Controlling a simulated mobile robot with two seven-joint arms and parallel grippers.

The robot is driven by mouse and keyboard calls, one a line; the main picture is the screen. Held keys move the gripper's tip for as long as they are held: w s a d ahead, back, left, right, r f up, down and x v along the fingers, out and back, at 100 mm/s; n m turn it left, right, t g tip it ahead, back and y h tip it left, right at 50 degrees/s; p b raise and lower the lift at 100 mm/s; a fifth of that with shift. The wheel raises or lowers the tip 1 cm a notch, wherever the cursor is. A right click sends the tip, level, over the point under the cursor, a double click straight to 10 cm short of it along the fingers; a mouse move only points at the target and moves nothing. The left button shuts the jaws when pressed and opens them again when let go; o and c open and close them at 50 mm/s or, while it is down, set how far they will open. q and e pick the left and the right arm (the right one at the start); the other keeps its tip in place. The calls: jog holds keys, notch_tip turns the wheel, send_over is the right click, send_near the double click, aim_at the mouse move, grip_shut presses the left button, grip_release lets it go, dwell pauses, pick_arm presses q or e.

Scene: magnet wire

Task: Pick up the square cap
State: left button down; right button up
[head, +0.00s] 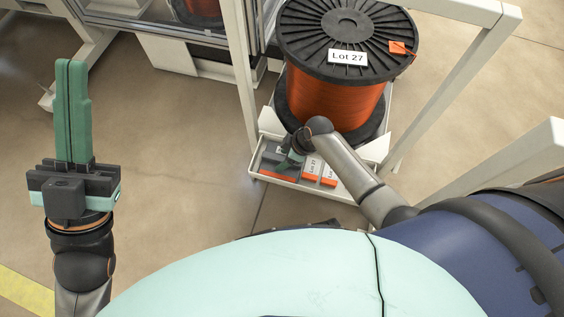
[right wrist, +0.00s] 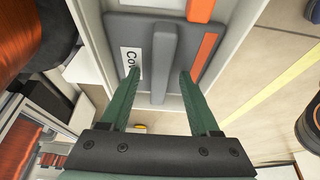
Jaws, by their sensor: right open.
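The square cap (right wrist: 130,28) is a grey flat plate with a raised bar-shaped handle, a white label partly reading "Co" and an orange strip along one side. It lies in a white tray on the stand; in the head view, the cap (head: 270,163) is partly covered by my right gripper (head: 287,163). In the right wrist view, my right gripper (right wrist: 160,74) is open, its green fingers on either side of the handle. Contact with the handle cannot be told. My left gripper (head: 71,64) is raised at the left, its green fingers together, empty.
A large copper wire spool (head: 335,98) labelled "Lot 27" stands behind the tray (head: 330,190). Orange and white "Lot" boxes (head: 311,171) lie beside the cap. White stand posts (head: 238,75) rise near the right arm. The floor between the arms is clear.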

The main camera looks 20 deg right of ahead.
grip_shut()
dwell(0.4)
